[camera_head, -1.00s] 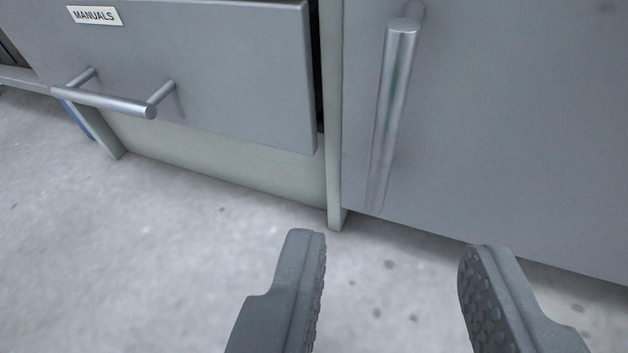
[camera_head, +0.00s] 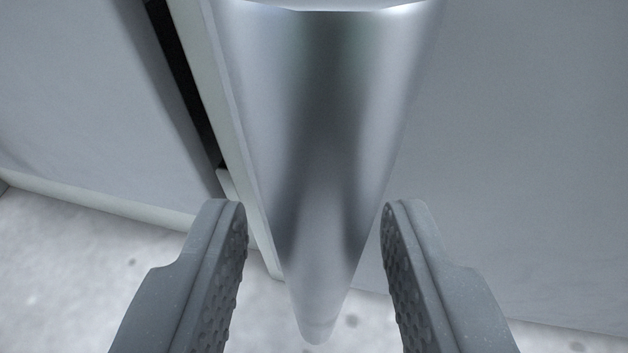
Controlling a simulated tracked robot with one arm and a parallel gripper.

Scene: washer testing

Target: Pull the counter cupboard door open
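The counter cupboard door (camera_head: 520,150) is a flat grey panel filling the right of the view. Its vertical metal bar handle (camera_head: 325,150) looms very close to the camera and runs down the middle of the picture. My gripper (camera_head: 314,215) is open, with one textured finger on each side of the handle. A gap shows between each finger and the bar, so I see no contact. Whether the door stands open at all cannot be told; its upper part is out of view.
A grey drawer front (camera_head: 75,110) is on the left, with a dark gap at its right edge. A pale cabinet post (camera_head: 215,100) stands between it and the door. Speckled floor (camera_head: 80,275) shows below, clear of objects.

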